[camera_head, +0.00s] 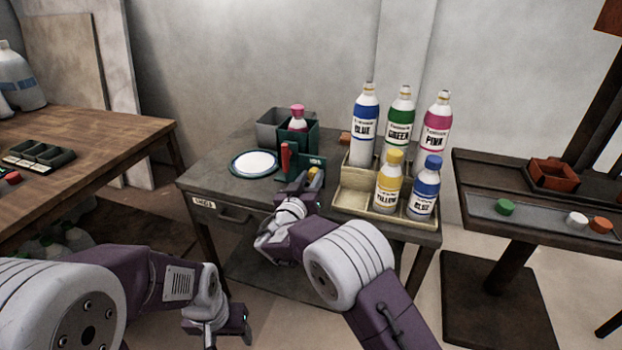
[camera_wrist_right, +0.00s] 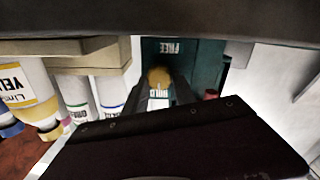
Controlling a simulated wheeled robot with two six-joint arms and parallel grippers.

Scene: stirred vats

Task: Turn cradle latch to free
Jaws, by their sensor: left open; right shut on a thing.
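The cradle (camera_head: 313,140) is a dark green holder on the middle table, with a pink-capped bottle (camera_head: 297,118) standing in it. Its latch is a yellow-gold knob (camera_head: 317,176) on the front; the knob (camera_wrist_right: 158,77) also shows in the right wrist view. There the green plate (camera_wrist_right: 205,60) bears an upside-down "FREE" label, and a "HOLD" label sits by the knob. My right gripper (camera_head: 308,184) is shut on the latch knob, its fingers on both sides. The knob's exact turn is hard to tell. My left gripper (camera_head: 238,325) is open and empty, low in front of the table.
A red upright handle (camera_head: 286,158) and a white round plate (camera_head: 255,163) are left of the latch. A beige tray (camera_head: 352,200) with several labelled bottles stands right of it. A side table (camera_head: 480,170) holds coloured caps. A wooden table (camera_head: 95,125) is at left.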

